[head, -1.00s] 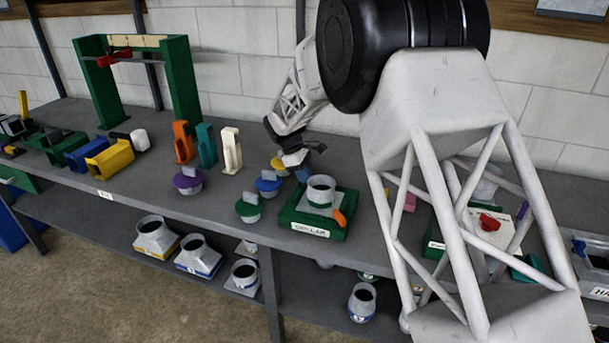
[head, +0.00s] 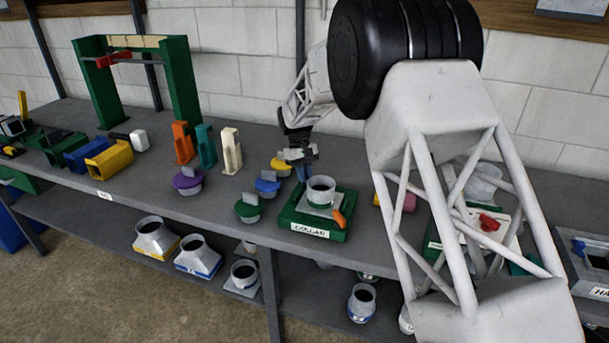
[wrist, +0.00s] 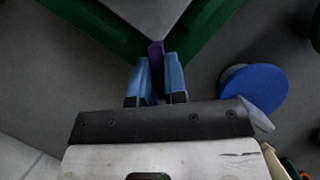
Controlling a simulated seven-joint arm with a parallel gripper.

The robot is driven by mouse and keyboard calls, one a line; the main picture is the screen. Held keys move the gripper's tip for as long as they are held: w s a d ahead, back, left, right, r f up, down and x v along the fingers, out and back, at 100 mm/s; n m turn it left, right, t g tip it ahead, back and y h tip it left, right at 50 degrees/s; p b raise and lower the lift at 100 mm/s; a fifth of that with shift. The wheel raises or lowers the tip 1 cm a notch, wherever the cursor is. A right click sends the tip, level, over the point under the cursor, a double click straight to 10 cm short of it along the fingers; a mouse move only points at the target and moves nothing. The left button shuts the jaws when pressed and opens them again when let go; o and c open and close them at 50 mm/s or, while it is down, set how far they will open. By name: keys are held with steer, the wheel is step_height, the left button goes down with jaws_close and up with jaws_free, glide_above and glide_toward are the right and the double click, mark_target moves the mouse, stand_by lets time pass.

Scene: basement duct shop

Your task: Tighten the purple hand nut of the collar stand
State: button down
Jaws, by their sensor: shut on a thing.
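The collar stand (head: 290,222) is a green base with a "COLLAR" label on its front. A grey duct collar (head: 321,190) sits on it, and an orange lever (head: 340,218) is at its front right. My gripper (head: 303,174) points down behind the stand's back left side. In the wrist view, the blue fingers of my gripper (wrist: 159,68) are closed on the purple hand nut (wrist: 156,50), at the corner of the green base (wrist: 205,35). Only the nut's tip shows past the fingers. The nut is hidden in the head view.
A blue-topped plug (head: 268,186) stands close left of the stand; it also shows in the wrist view (wrist: 255,88). Yellow (head: 280,165), green (head: 249,208) and purple (head: 187,181) plugs stand nearby. Upright orange (head: 183,143), teal (head: 205,146) and cream (head: 231,150) pieces are farther left.

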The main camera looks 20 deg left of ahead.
stand_by(0.3)
steer(key=c, duration=1.2)
jaws_free()
steer(key=shift+o, duration=0.2)
steer(key=shift+r, duration=0.1)
steer(key=v, duration=0.7)
steer(key=shift+r, duration=0.3)
steer(key=shift+w, duration=0.15)
